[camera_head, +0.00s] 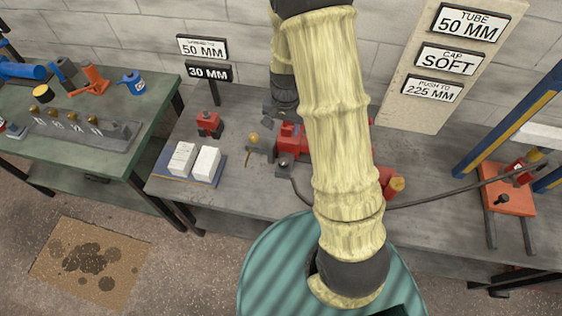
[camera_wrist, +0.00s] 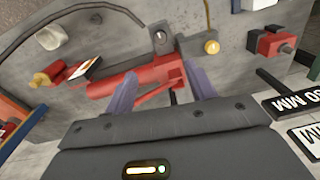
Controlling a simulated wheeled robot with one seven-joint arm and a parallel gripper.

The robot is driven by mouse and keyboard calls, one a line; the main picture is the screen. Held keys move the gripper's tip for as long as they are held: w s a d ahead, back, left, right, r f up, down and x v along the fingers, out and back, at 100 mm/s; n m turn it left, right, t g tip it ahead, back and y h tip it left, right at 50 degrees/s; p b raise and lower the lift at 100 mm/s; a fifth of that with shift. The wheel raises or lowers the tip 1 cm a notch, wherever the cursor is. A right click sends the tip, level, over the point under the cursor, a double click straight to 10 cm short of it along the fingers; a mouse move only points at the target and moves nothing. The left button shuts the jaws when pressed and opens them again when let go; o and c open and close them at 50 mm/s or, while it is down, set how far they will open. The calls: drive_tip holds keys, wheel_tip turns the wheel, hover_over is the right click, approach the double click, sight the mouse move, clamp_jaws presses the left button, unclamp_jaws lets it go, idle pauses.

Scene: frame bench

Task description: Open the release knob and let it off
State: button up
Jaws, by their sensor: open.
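A red hand pump (camera_head: 290,137) lies on the grey bench, partly hidden behind my arm in the head view. In the wrist view its red body (camera_wrist: 118,84) runs across between and beyond my fingers. A brass round knob (camera_head: 253,137) sits on a small grey block left of the pump; it also shows in the wrist view (camera_wrist: 211,46), beyond the right finger. I cannot tell for sure that it is the release knob. My gripper (camera_wrist: 160,76) is open, its purple fingers apart and close over the pump's red end, with nothing clearly held. The head view hides it.
A black hose (camera_head: 440,199) runs right to a red cylinder on an orange plate (camera_head: 505,201). A red block with a dark knob (camera_head: 208,123) and a blue tray (camera_head: 214,180) with white boxes stand left. Signs stand behind. A green table (camera_head: 150,130) is at left.

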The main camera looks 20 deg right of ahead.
drive_tip(key=m, duration=0.1)
hover_over(283, 162)
wheel_tip(283, 162, down, 5)
drive_tip(key=shift+d+r+m, duration=0.1)
drive_tip(key=shift+d+m, duration=0.05)
drive_tip(key=shift+m, duration=0.15)
wheel_tip(283, 162, down, 17)
drive_tip(key=p, duration=0.3)
drive_tip(key=shift+f, duration=0.2)
idle(0.3)
drive_tip(key=c, duration=1)
